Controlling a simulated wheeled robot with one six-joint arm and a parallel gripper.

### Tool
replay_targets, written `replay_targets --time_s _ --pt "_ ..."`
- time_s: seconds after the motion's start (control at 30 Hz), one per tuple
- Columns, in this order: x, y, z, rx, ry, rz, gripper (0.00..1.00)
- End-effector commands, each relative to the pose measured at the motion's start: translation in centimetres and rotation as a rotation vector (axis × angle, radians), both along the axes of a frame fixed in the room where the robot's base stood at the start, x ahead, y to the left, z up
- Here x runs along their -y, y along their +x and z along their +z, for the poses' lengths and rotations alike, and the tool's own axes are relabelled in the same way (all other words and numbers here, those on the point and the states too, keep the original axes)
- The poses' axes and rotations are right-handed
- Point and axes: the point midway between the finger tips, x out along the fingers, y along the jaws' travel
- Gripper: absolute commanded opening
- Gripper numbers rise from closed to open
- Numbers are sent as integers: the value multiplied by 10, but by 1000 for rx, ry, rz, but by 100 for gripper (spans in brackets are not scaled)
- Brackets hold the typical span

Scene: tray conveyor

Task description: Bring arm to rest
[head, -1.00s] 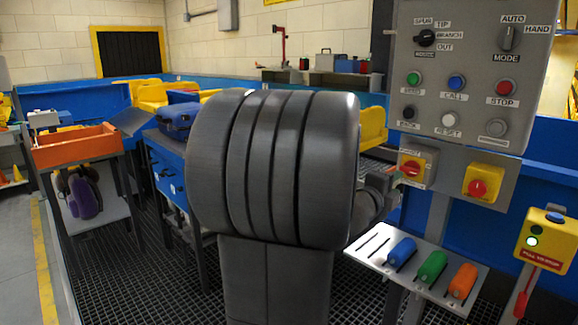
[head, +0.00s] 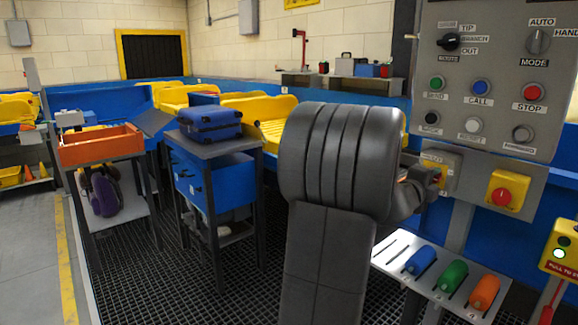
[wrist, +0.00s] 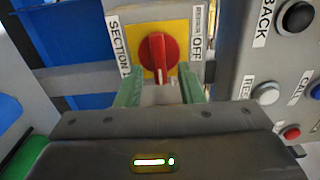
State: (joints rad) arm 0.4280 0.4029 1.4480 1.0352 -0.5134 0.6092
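My gripper (wrist: 160,92) is open in the wrist view, with its two green fingers apart. They point at a red rotary switch (wrist: 157,52) on a yellow plate, one finger below each side of the knob. The knob's bar stands upright, between the labels SECTION 1 and OFF. I cannot tell whether the fingers touch it. In the head view my arm reaches right to the grey switch box (head: 449,160). My wrist hides most of the box's front, and the fingers are hard to make out there.
A control panel (head: 490,65) hangs above the box, with a second red-and-yellow switch (head: 507,190) to the right. Below is a white holder (head: 390,258) with blue, green and orange handles. A blue suitcase (head: 209,121) lies on a stand at left. Grated floor (head: 215,285) is open in front.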

Motion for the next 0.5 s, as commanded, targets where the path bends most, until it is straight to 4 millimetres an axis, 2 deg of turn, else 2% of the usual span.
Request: replay_targets --time_s 0.27,0.5 --pt "-14 -12 1 3 3 1 35" --pt "-49 -40 1 4 3 2 35"
